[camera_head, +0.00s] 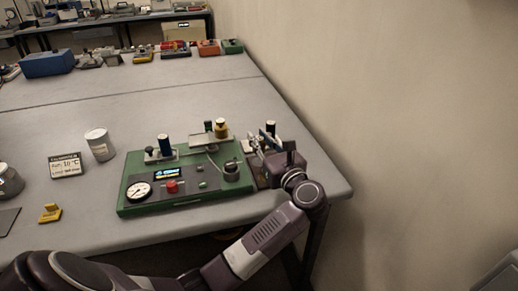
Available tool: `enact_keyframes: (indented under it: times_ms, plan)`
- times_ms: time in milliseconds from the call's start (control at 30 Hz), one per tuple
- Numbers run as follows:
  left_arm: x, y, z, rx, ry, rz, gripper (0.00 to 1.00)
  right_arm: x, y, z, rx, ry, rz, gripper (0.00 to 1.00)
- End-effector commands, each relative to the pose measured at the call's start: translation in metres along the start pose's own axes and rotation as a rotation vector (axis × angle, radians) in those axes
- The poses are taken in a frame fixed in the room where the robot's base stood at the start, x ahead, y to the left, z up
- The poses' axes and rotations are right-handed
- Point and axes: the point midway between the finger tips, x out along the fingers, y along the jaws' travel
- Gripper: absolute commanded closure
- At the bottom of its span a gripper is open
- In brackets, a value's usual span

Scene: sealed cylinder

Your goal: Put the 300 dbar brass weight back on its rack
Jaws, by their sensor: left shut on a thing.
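My left gripper (264,146) is at the right end of the green instrument, near the table's right edge. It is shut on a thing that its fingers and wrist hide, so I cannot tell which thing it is. A dark brown base, perhaps the rack (261,180), shows partly beneath the gripper. I cannot read any weight marking. My right gripper is not in view.
The green instrument (145,207) carries a gauge, a lit display and a red knob. A wall rises on the right. The table's middle is clear.

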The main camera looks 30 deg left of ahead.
Motion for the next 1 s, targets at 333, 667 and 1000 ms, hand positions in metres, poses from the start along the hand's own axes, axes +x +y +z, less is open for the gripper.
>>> enact_keyframes:
  times_ms: [333,667,1000]
  plan:
    - [0.000,0.001,-0.039,0.001,-0.002,0.000,1.00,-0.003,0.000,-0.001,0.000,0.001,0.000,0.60]
    - [0.000,0.000,-0.043,-0.001,-0.001,0.000,1.00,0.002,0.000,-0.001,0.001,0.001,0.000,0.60]
    - [0.000,0.001,-0.042,0.001,0.001,0.000,0.74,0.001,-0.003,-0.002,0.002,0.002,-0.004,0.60]
